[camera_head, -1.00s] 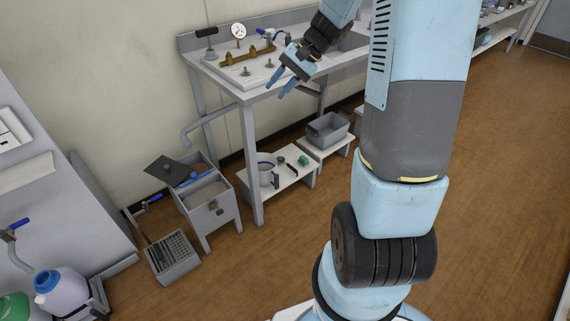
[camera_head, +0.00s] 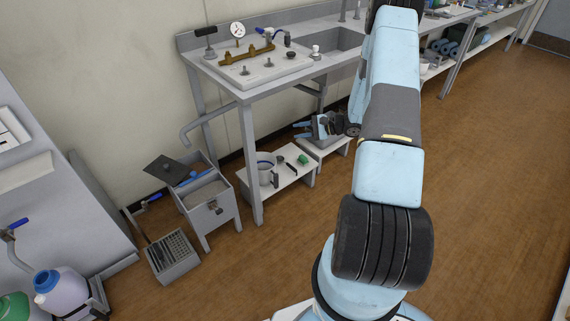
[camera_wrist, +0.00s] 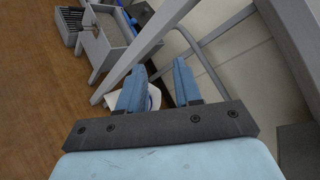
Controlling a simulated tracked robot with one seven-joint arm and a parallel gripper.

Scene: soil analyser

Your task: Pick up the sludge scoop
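A small dark scoop-like tool (camera_head: 291,168) with a black handle lies on the low white shelf (camera_head: 247,195) under the bench; I take it for the sludge scoop, though it is too small to be sure. My gripper (camera_head: 303,129) is to the right of it and higher, in front of the grey bin's place. In the wrist view my gripper (camera_wrist: 157,78) has its two blue fingers apart with nothing held between them. A white rounded vessel (camera_wrist: 155,97) shows beyond the fingers, partly hidden. The scoop cannot be made out in the wrist view.
A grey box on legs (camera_head: 210,208) stands left.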

